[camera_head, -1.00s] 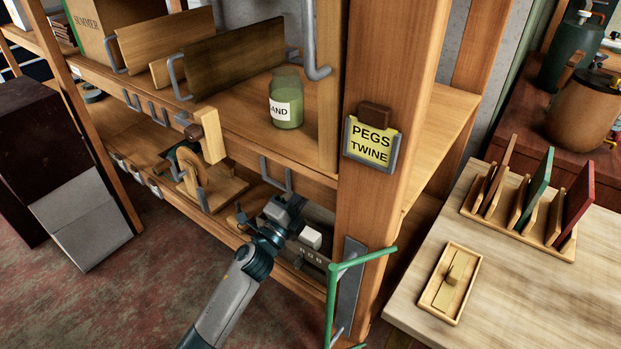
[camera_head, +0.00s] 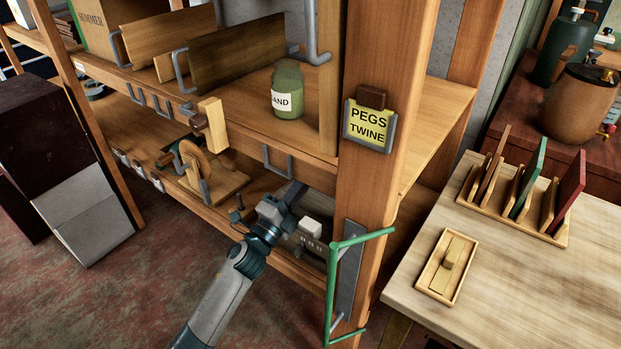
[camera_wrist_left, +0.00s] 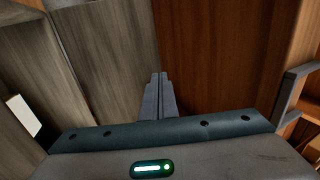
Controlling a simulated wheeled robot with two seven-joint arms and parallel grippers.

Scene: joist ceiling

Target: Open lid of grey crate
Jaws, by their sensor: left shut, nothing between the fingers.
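My left gripper (camera_head: 297,190) reaches into the lower shelf bay, just left of the thick wooden post. In the left wrist view its fingers (camera_wrist_left: 157,95) are shut together and empty. Grey, wood-grained boards (camera_wrist_left: 105,55) with a seam fill the left and middle of that view, close to the fingertips. They may be part of the grey crate, but I cannot tell; whether the fingers touch them is also unclear. No lid can be made out clearly. In the head view the arm and shelf hide much of this bay. My right gripper is not in view.
The wooden post (camera_head: 375,195) bears a PEGS TWINE label (camera_head: 369,127). A green bar frame (camera_head: 362,240) stands out beside it. A white block (camera_head: 318,229) lies right of my gripper. A wooden table (camera_head: 500,270) is at the right. Open floor (camera_head: 130,300) lies at lower left.

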